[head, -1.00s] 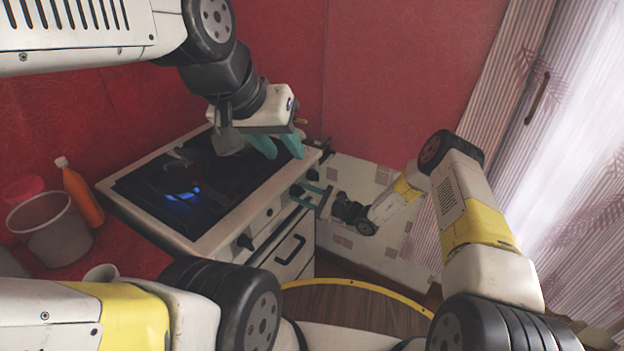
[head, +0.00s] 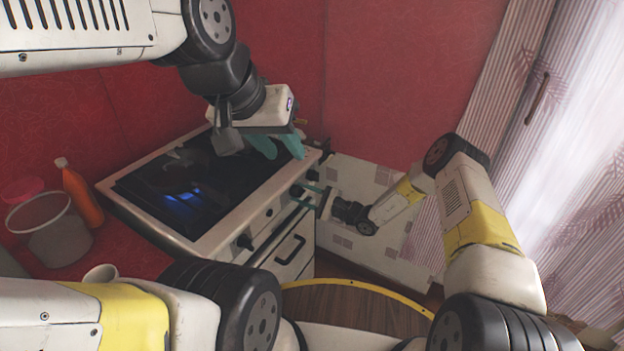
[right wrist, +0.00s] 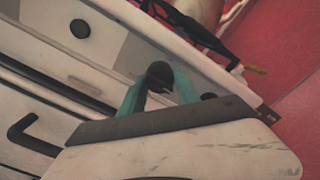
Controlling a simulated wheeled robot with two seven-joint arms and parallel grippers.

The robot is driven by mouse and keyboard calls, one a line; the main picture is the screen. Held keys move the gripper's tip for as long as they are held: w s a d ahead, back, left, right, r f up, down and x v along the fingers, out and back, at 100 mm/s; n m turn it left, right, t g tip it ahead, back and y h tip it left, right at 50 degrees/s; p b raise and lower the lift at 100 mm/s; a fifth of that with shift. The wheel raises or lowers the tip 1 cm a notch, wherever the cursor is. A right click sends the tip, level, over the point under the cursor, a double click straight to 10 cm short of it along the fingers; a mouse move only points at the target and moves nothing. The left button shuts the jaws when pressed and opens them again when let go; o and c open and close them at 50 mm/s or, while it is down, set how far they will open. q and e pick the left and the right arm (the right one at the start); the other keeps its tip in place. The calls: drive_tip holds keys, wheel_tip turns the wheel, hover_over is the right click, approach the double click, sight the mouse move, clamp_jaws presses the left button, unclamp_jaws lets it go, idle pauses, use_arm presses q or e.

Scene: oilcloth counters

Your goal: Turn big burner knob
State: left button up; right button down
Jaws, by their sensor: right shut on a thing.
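The stove (head: 150,220) has a row of dark knobs along its white front panel. My right gripper (head: 307,195) is at the right end of that panel. In the right wrist view its teal fingers (right wrist: 158,90) are shut on a dark round burner knob (right wrist: 158,76), one finger on each side. The fingers hide part of the knob, and its marking cannot be read. A blue flame (head: 183,198) shows on the dark cooktop. My left gripper (head: 278,147) hangs over the stove's back right corner, its teal fingers apart with nothing seen between them.
Another knob (right wrist: 80,28) sits along the panel, and an oven handle (head: 289,249) is below. An orange bottle (head: 82,195), a grey bucket (head: 50,235) and a cup (head: 101,272) stand on the red counter at left. A red wall (head: 410,70) closes off the back.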

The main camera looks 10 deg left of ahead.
drive_tip(key=c, duration=0.9)
unclamp_jaws()
drive_tip(key=v, duration=0.7)
drive_tip(key=shift+s+d, duration=0.1)
drive_tip(key=shift+d, duration=0.3)
drive_tip(key=shift+r, duration=0.15)
drive_tip(key=s+d+r+n+g+h, duration=0.2)
drive_tip(key=s+r+n, duration=0.2)
drive_tip(key=r, duration=0.4)
drive_tip(key=s+d+r+n+g+h, duration=0.2)
drive_tip(key=s+r+n+g, duration=0.1)
drive_tip(key=r, duration=0.5)
drive_tip(key=s+d+r+n+g+h, duration=0.15)
drive_tip(key=s+r+n, duration=0.25)
drive_tip(key=r, duration=0.4)
drive_tip(key=s+d+r+n+t+h, duration=0.1)
drive_tip(key=s+d+r+t+h, duration=0.1)
drive_tip(key=s+d, duration=0.4)
drive_tip(key=s+d+r+t+h, duration=0.2)
drive_tip(key=s+d+r+h, duration=0.2)
drive_tip(key=s+d+r, duration=0.3)
drive_tip(key=s+d+r+n+t+h, duration=0.1)
drive_tip(key=s+d+r+t+h, duration=0.1)
drive_tip(key=s+d+r, duration=0.3)
drive_tip(key=shift+s+d+r+n+h, duration=0.1)
drive_tip(key=shift+s+d+n+h, duration=0.05)
drive_tip(key=shift+s+d+h, duration=0.25)
drive_tip(key=shift+s+d+r+n+h, duration=0.15)
drive_tip(key=shift+s+d, duration=0.1)
drive_tip(key=shift+d, duration=0.25)
